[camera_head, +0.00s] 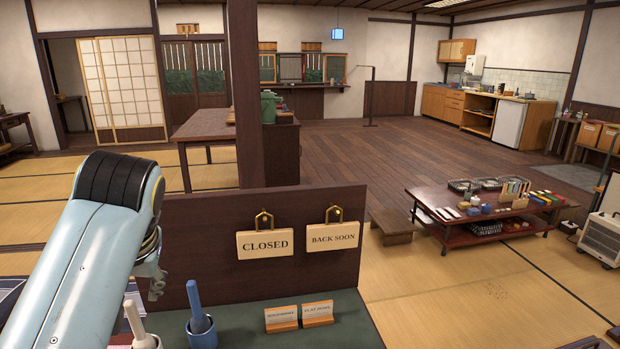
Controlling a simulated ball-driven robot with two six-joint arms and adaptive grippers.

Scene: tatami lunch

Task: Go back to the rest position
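My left arm comes in from the lower left, and its pale blue link and black joint fill that side of the view. My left gripper (153,278) shows only in part beyond the wrist, in front of the dark board. I cannot tell whether it is open or shut, and I see nothing held in it. My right gripper is not in view. A CLOSED sign (265,243) and a BACK SOON sign (333,237) hang from brass hooks on the dark wooden board (215,235).
Below the board, a green surface (352,330) bears a blue cup (202,337) with a blue handle in it, a white-handled item (138,326) and two small orange-based signs (299,316). A wooden post (247,95) stands behind. A low table (475,237) with many items is at right.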

